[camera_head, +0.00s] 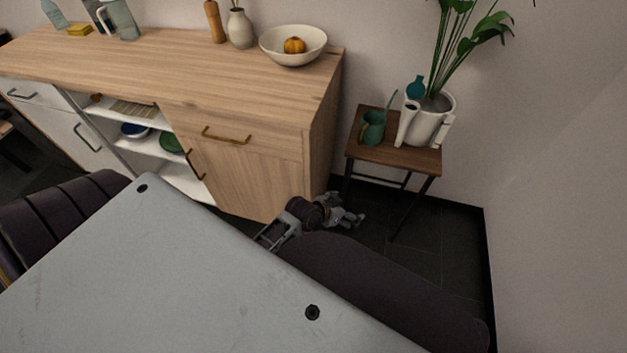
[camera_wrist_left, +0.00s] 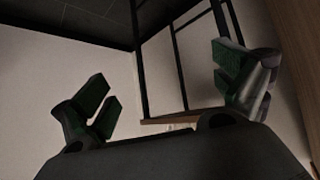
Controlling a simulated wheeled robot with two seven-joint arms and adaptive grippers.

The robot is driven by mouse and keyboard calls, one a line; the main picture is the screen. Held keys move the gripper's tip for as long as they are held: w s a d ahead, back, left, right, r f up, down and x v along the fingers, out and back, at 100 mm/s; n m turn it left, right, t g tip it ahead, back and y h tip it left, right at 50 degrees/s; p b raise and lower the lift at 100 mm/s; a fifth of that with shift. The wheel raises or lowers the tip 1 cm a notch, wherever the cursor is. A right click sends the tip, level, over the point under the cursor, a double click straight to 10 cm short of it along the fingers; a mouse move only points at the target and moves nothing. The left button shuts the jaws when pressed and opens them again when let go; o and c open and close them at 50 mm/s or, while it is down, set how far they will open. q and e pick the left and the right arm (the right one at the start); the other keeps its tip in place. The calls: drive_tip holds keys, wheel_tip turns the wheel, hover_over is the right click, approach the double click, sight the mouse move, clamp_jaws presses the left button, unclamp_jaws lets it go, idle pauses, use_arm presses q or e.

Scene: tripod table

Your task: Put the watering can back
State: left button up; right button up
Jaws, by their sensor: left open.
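A small dark green can (camera_head: 374,128) with a thin raised spout and a side handle stands upright on the small wooden side table (camera_head: 392,155); it looks like the watering can. My left gripper (camera_head: 350,214) is low near the floor, beside the cabinet's front right corner. It is below and left of the tabletop, apart from the can. In the left wrist view the left gripper (camera_wrist_left: 165,88) has its fingers spread wide with nothing between them. The table's thin black legs (camera_wrist_left: 178,60) show beyond them, upside down. The right gripper is not seen.
A wooden cabinet (camera_head: 240,165) stands left, with a bowl (camera_head: 292,46) on top. A wall is close on the right. Dark floor is open below the table.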

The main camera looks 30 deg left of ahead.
use_arm(q)
drive_tip(key=s+f+g+y, duration=0.1)
drive_tip(key=s+f+g, duration=0.2)
drive_tip(key=s, duration=0.5)
drive_tip(key=s+a+f+g+y, duration=0.1)
drive_tip(key=s+f+g, duration=0.3)
drive_tip(key=s, duration=0.5)
drive_tip(key=shift+s+a+n, duration=0.2)
drive_tip(key=shift+a+n, duration=0.05)
drive_tip(key=shift+n, duration=0.05)
